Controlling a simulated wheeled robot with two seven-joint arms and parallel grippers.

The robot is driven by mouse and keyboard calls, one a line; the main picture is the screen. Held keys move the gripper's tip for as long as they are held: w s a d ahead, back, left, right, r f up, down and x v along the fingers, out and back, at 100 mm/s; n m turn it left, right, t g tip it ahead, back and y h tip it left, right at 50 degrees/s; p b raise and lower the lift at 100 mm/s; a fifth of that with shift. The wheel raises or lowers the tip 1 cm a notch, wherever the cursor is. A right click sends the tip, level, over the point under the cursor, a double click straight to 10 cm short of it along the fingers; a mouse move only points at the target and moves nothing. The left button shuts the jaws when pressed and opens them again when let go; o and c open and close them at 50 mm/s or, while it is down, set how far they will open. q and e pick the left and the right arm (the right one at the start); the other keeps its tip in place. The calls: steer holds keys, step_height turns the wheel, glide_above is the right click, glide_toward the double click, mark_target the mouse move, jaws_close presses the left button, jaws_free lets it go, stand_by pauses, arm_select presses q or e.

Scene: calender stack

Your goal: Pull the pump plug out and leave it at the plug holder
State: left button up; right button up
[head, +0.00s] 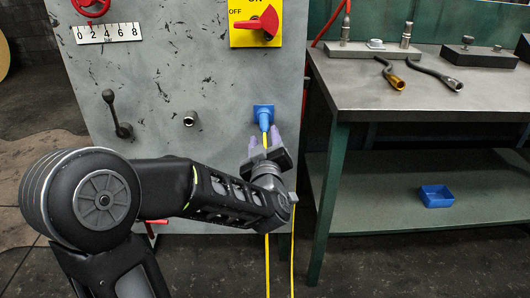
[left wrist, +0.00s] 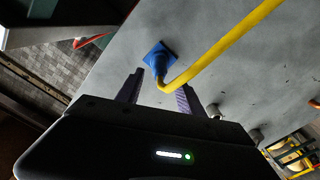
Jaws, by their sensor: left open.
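The blue pump plug (head: 264,121) sits at a blue square socket on the grey panel, with a yellow cable hanging from its lower end. In the left wrist view the blue plug and socket (left wrist: 157,58) are ahead of the fingers, and the yellow cable (left wrist: 222,47) bends off to the upper right. My left gripper (head: 264,143) is open just below the plug, its purple-grey fingers on either side of the cable. In the left wrist view the gripper (left wrist: 158,92) holds nothing. I cannot make out which thing is the plug holder. My right gripper is out of view.
The panel (head: 230,75) also carries a yellow switch plate (head: 242,36) with a red handle, a dark lever (head: 116,114) and a metal stub (head: 190,118). A workbench (head: 440,96) with tools stands at the right; a blue bin (head: 436,196) is on its lower shelf.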

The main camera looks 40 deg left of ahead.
mark_target(264, 125)
arm_select(q)
steer(key=shift+w, duration=0.1)
steer(key=shift+b+x, duration=0.3)
steer(key=shift+x, duration=3.1)
steer(key=shift+c, duration=0.2)
jaws_close()
